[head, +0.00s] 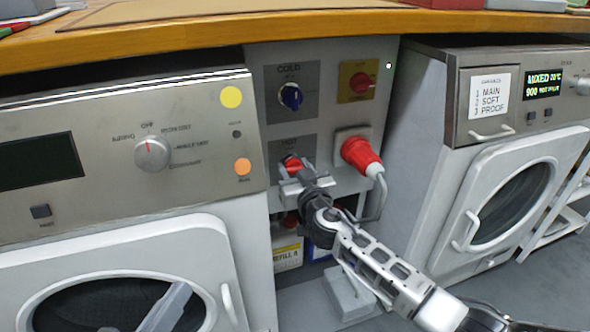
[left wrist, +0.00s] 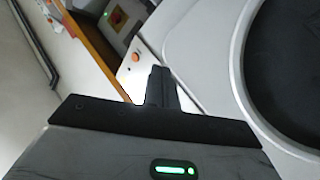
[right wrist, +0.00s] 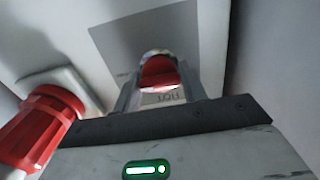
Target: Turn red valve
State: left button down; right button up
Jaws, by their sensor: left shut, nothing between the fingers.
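The red valve (head: 293,163) is a red knob on the grey panel labelled HOT, between the two machines. It also shows in the right wrist view (right wrist: 159,73), where the panel label reads upside down. My right gripper (head: 297,181) is right at it, open, with one finger on each side of the red knob. Whether the fingers touch the knob I cannot tell. My left gripper (left wrist: 160,85) shows in the left wrist view, shut and empty, in front of the left machine, away from the valve. A grey piece low at the left in the head view may be part of it.
A blue COLD knob (head: 291,96) and a red switch on a yellow plate (head: 359,82) sit above. A large red plug (head: 361,153) with a cable is just right of the valve. Machines stand on both sides (head: 110,150), (head: 505,150). A wooden worktop (head: 215,33) overhangs.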

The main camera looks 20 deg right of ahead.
jog(key=c, duration=0.4)
